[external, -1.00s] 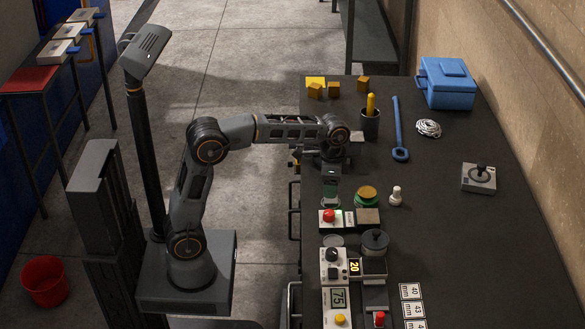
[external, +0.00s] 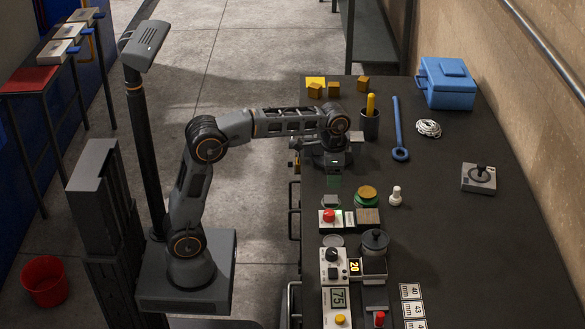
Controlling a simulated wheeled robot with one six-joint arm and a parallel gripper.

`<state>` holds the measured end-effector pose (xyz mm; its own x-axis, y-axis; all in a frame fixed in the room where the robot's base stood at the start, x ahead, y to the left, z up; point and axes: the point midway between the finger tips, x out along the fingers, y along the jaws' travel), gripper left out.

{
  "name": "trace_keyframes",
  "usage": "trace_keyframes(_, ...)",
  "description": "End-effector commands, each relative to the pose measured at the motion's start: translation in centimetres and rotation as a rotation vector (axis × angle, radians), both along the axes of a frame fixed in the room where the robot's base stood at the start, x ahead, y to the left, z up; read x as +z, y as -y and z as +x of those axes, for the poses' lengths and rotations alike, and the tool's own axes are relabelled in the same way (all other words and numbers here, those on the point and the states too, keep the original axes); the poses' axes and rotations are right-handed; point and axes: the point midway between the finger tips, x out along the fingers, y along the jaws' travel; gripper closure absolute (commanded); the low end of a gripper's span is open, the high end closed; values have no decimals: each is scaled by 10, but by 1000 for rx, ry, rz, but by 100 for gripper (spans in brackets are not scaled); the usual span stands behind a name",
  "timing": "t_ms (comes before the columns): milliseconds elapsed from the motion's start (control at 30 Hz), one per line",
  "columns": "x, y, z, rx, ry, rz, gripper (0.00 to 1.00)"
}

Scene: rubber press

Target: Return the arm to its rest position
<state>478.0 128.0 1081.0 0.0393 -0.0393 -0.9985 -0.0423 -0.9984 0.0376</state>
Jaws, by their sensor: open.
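My arm reaches from its base at the left, over the near edge of the dark bench (external: 470,265). My gripper (external: 333,178) hangs below the wrist, above the left side of the bench. It is open, and its fingers are small and partly lost against the dark surface. I see nothing held in it. A small grey piece (external: 331,200) lies just below it in the picture; I cannot tell the gap between them.
Nearby are a green-based round part (external: 367,196), a white pawn-like piece (external: 396,196), a red-button box (external: 330,217) and a dark pen cup (external: 370,126). A blue wrench (external: 398,125) and blue box (external: 447,84) lie farther back. The bench's right side is mostly clear.

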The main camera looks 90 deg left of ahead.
Motion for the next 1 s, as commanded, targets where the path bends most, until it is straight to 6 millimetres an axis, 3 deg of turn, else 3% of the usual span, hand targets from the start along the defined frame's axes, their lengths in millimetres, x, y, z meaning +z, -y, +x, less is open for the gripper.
trace_keyframes(33,-20,1,-4,41,-15,0,38)
trace_keyframes(100,-34,7,-16,100,-1,9,38)
trace_keyframes(400,-63,77,-111,184,140,44,38)
trace_keyframes(600,-72,108,-162,124,211,44,38)
trace_keyframes(700,-69,116,-174,92,233,42,38)
trace_keyframes(867,-63,123,-176,65,274,37,38)
trace_keyframes(1000,-81,123,-174,63,265,33,38)
